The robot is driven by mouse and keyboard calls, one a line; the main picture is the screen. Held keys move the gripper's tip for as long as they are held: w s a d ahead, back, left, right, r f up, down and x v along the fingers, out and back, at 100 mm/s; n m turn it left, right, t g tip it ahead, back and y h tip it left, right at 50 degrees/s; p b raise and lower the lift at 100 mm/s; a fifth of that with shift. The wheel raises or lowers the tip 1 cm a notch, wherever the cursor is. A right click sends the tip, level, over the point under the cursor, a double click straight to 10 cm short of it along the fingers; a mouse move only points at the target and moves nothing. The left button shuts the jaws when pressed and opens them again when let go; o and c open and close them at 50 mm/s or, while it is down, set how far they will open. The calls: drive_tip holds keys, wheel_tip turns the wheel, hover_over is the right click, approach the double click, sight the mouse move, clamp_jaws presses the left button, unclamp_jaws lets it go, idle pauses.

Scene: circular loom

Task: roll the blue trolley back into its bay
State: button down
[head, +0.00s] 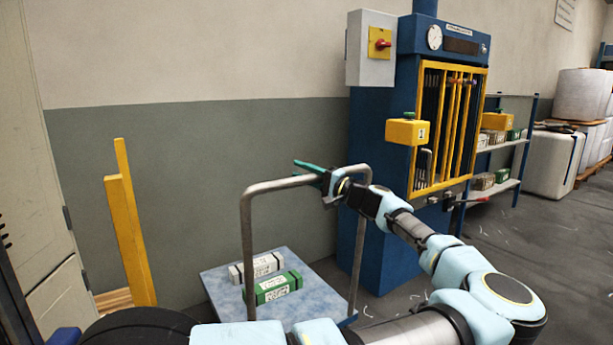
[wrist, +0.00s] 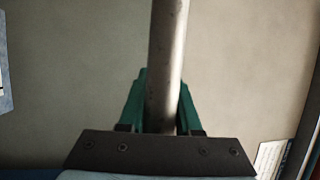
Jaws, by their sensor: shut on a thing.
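The blue trolley (head: 215,284) has a flat, worn blue deck and a grey tubular push handle (head: 248,240). It stands on the floor in the lower middle of the head view, in front of the wall. My gripper (head: 310,171) is shut on the top bar of the handle. In the wrist view the grey bar (wrist: 165,60) runs between the two green fingers (wrist: 160,105). A white box (head: 256,268) and a green box (head: 274,288) lie on the deck. The trolley's wheels are hidden.
Two yellow posts (head: 128,225) stand left of the trolley by the wall. A blue machine (head: 375,220) with a yellow barred guard stands close on the right. Shelves (head: 505,145) and white containers stand farther right. Open floor lies at the right.

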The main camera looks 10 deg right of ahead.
drive_tip(key=shift+a+f, duration=0.1)
drive_tip(key=shift+f, duration=0.35)
drive_tip(key=c, duration=0.9)
unclamp_jaws()
drive_tip(key=o, duration=0.3)
drive_tip(key=shift+r, duration=0.15)
drive_tip(key=b+v, duration=0.1)
drive_tip(key=v, duration=1)
drive_tip(key=shift+r, duration=0.1)
